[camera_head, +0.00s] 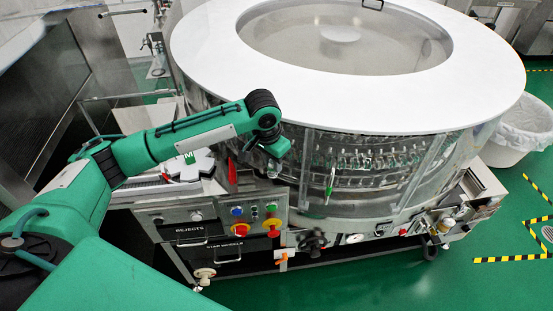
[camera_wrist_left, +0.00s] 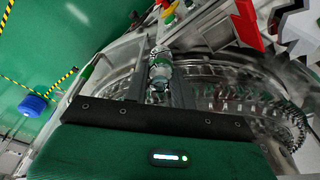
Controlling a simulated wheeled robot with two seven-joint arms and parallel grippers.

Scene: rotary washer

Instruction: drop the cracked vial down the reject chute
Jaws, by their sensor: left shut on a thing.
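My left gripper (camera_head: 271,170) hangs at the front left of the rotary washer (camera_head: 330,88), beside its clear side wall. In the left wrist view, my left gripper (camera_wrist_left: 160,80) is shut on a small clear glass vial (camera_wrist_left: 160,68) between its two dark fingers. I cannot make out a crack at this size. In the head view the vial is too small to tell apart from the fingertips. A front panel labelled REJECTS (camera_head: 190,230) is below and left of the gripper; no chute opening can be made out. My right gripper is not in view.
A control panel (camera_head: 252,214) with coloured buttons and red knobs is below the gripper. A white bin (camera_head: 520,130) stands at the right.

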